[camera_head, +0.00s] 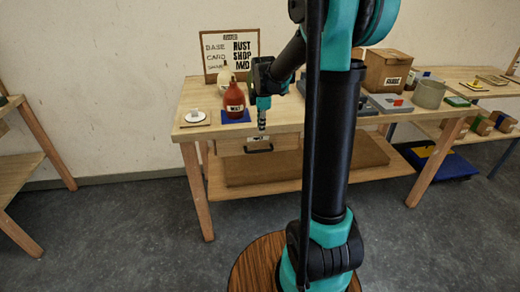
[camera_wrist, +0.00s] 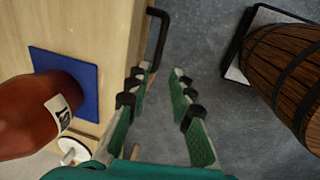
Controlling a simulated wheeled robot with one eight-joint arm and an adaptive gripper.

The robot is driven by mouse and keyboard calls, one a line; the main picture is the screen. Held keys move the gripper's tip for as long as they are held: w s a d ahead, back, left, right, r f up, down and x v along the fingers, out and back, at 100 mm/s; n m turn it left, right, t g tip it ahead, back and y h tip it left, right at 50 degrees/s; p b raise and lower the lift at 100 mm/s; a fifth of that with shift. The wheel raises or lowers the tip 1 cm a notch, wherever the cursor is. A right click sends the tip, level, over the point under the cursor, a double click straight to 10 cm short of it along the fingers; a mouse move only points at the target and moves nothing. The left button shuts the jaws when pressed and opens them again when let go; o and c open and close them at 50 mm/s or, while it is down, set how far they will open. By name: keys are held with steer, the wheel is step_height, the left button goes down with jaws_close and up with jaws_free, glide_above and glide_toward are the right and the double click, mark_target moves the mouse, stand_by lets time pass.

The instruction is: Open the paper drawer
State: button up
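The paper drawer (camera_head: 232,147) is a light wooden front under the workbench top, with a small label and a black bar handle (camera_head: 260,150). It looks shut. The black handle (camera_wrist: 158,38) also shows in the wrist view, standing out from the wooden edge ahead of the fingers. My gripper (camera_head: 262,125) hangs at the front edge of the bench, just above the handle in the head view. In the wrist view my gripper (camera_wrist: 160,75) is open, with its green fingers apart and nothing between them. The handle is apart from the fingertips.
A red bottle (camera_head: 234,101) stands on a blue mat (camera_wrist: 88,72) on the workbench (camera_head: 190,128) close to my gripper. A white round item (camera_head: 195,116) lies to its left. A cardboard box (camera_head: 388,70) and grey pot (camera_head: 430,93) stand right.

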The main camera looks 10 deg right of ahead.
mark_target(260, 151)
steer(key=w+f, duration=0.1)
steer(key=f, duration=0.8)
steer(key=w+f, duration=0.1)
steer(key=f, duration=0.3)
steer(key=shift+w+f, duration=0.2)
steer(key=shift+w, duration=0.1)
jaws_close()
